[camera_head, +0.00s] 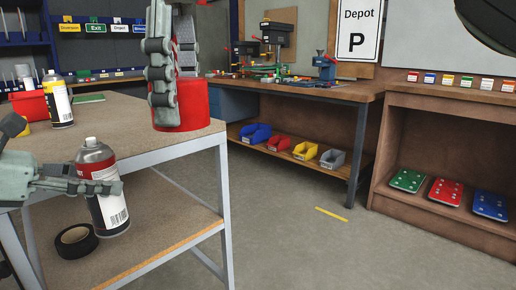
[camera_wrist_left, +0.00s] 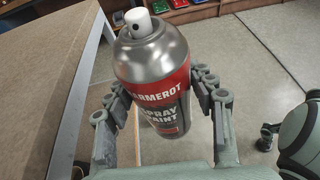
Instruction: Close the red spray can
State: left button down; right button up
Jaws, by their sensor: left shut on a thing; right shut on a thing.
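The red spray can (camera_head: 96,160) has a silver shoulder, a white nozzle on top and no cap on it. My left gripper (camera_head: 105,187) is shut around its body and holds it slightly tilted in front of the table. In the left wrist view the can (camera_wrist_left: 155,75) sits between the fingers of my left gripper (camera_wrist_left: 165,110), its nozzle bare. My right gripper (camera_head: 175,95) comes down from the top and is shut on a red cap (camera_head: 195,107). The cap is up and to the right of the can, apart from it. Its lower opening is not visible.
A workbench (camera_head: 130,118) with a lower shelf stands at the left. A yellow-labelled spray can (camera_head: 57,100) and a red bin (camera_head: 28,104) are on its top. A black tape roll (camera_head: 76,241) lies near the held can. Open floor (camera_head: 290,230) extends to the right.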

pick_arm(q)
jog(key=s+d+f+m+g, duration=0.1)
jog(key=d+f, duration=0.5)
jog(key=f, duration=0.2)
jog(key=s+d+f+m+h, duration=0.1)
jog(key=d+f, duration=0.4)
jog(key=f, duration=0.4)
jog(key=shift+d+f+g+h, duration=0.25)
jog(key=shift+d+g+h, duration=0.05)
jog(key=shift+d+g, duration=0.1)
jog(key=shift+s+f, duration=0.1)
jog(key=shift+f, duration=0.05)
pick_arm(e)
jog(key=w+d+f+n, duration=0.5)
jog(key=d+f, duration=0.3)
jog(key=f, duration=0.2)
jog(key=w+d+f+n, duration=0.45)
jog(key=d+f, duration=0.35)
jog(key=f, duration=0.2)
pick_arm(q)
jog(key=shift+a, duration=0.1)
pick_arm(e)
jog(key=s+d+f+n, duration=0.3)
jog(key=d+f+n, duration=0.5)
jog(key=d+f, duration=0.5)
notch_tip(320, 180, down, 4)
jog(key=shift+s+f, duration=0.1)
jog(key=shift+s, duration=0.1)
jog(key=shift+n, duration=0.25)
